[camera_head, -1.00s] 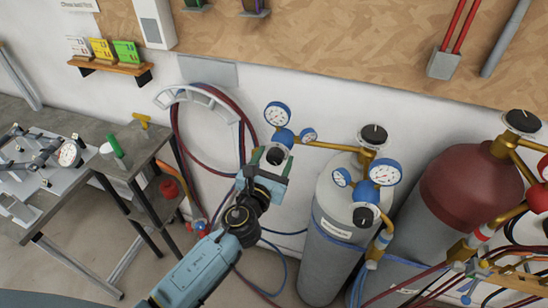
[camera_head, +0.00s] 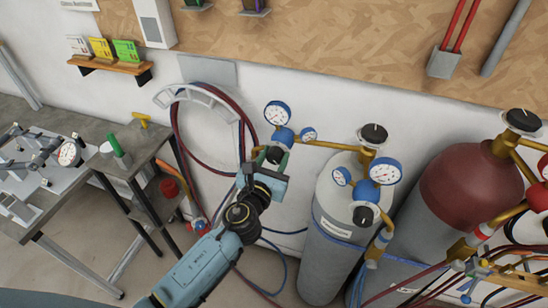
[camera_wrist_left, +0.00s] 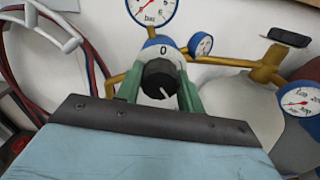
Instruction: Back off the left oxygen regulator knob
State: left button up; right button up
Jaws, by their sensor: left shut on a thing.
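The left oxygen regulator is blue, with a large white gauge (camera_head: 277,114) above it and a small gauge (camera_head: 308,134) to its right. Its black knob (camera_wrist_left: 160,78) sits below a white plate marked 0 in the left wrist view. The white line on the knob slants down to the right. My left gripper (camera_head: 273,157) is shut on this knob, with a green finger on each side of it. In the head view the gripper partly hides the knob. My right gripper is not in view.
A second blue regulator with gauges (camera_head: 385,171) and a black knob (camera_head: 364,216) is on the right. A grey cylinder (camera_head: 327,240) and a dark red cylinder (camera_head: 465,190) stand below. A hose rack (camera_head: 200,95) hangs on the wall. A workbench (camera_head: 50,215) is at left.

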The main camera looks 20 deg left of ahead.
pick_arm(q)
jog(key=n, duration=0.3)
jog(key=shift+b, duration=0.35)
jog(key=n, duration=0.4)
jog(key=shift+b, duration=0.4)
jog(key=n+b, duration=0.1)
jog(key=n, duration=1.1)
jog(key=shift+n, duration=0.4)
jog(key=n, duration=0.5)
jog(key=shift+n+p, duration=0.4)
jog(key=o, duration=1)
